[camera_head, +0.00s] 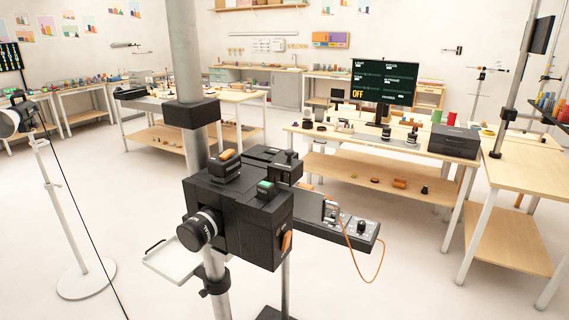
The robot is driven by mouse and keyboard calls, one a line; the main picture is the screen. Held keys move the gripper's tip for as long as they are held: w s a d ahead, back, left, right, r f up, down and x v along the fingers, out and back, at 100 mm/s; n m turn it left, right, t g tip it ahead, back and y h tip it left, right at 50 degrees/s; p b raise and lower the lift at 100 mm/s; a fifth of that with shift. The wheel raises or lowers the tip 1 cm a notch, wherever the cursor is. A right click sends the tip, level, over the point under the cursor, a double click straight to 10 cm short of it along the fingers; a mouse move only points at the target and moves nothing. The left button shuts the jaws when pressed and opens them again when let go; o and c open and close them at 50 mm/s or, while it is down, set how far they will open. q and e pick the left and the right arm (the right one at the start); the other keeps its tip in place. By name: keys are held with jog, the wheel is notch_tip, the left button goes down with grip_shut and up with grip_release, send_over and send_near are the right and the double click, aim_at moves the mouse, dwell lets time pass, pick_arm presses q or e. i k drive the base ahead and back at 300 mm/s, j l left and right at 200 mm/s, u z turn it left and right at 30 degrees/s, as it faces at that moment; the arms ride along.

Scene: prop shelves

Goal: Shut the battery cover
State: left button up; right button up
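A black box-shaped device (262,230) is mounted on a grey vertical pole in the middle of the head view. A black cylinder with white lettering (199,230) sticks out of its left side. An orange piece (286,242) is on its right face, and a green-topped block (266,188) and an orange-topped block (226,160) sit on top. I cannot tell which part is the battery cover, or whether it is open. Neither of my grippers is in view.
A white tray (172,262) juts out at the lower left of the device. A black control panel (355,232) with knobs and an orange cable (382,262) extends right. A screen (384,82) reading "OFF" stands on a workbench behind. A white stand (88,272) is at left.

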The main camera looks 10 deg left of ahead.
aim_at(294, 167)
jog(key=i+l, duration=0.15)
jog(key=l, duration=0.25)
jog(key=i+l, duration=0.1)
jog(key=l, duration=0.3)
jog(key=i+l, duration=0.15)
jog(key=l, duration=0.2)
jog(key=i+l+u, duration=0.1)
jog(key=l, duration=0.3)
